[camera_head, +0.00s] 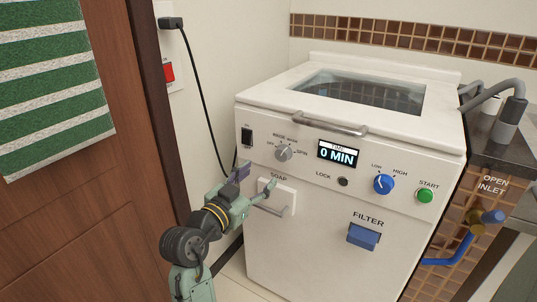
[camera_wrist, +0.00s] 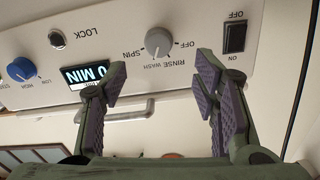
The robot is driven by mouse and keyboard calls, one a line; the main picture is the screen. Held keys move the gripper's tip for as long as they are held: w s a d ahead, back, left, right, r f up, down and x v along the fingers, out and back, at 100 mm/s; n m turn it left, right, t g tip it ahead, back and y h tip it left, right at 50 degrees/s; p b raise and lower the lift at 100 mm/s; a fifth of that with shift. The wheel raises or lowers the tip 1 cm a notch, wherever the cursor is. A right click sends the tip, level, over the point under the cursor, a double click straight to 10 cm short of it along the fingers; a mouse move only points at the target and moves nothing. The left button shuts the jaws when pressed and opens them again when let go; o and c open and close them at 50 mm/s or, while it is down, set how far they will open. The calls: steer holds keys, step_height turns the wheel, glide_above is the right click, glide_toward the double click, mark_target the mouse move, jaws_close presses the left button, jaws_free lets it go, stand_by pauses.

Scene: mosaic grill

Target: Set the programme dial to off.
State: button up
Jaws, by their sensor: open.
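The programme dial (camera_head: 284,153) is a grey round knob on the white washing machine's front panel, with OFF, RINSE, WASH and SPIN printed around it. Its pointer is too small to read surely. In the wrist view, which is upside down, the dial (camera_wrist: 158,41) lies beyond the gap between my fingers, clear of both. My gripper (camera_head: 256,181) is open and empty, below and left of the dial near the soap drawer. Its two purple-padded fingers (camera_wrist: 163,75) are spread wide in the wrist view.
A black on/off switch (camera_head: 247,137) is left of the dial, and the display (camera_head: 338,153) reading 0 MIN is right. The soap drawer (camera_head: 283,197) is below. A lid handle (camera_head: 330,124) juts out above. A black cable (camera_head: 203,95) hangs at left beside the brown door (camera_head: 60,225).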

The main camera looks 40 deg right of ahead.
mark_target(280, 157)
steer(key=p+x, duration=0.1)
steer(key=x, duration=0.9)
steer(key=shift+d+r+p, duration=0.1)
steer(key=shift+d+p, duration=0.05)
steer(key=shift+p, duration=0.25)
steer(key=shift+c, duration=0.6)
steer(key=c, duration=1.1)
steer(key=shift+o, duration=0.2)
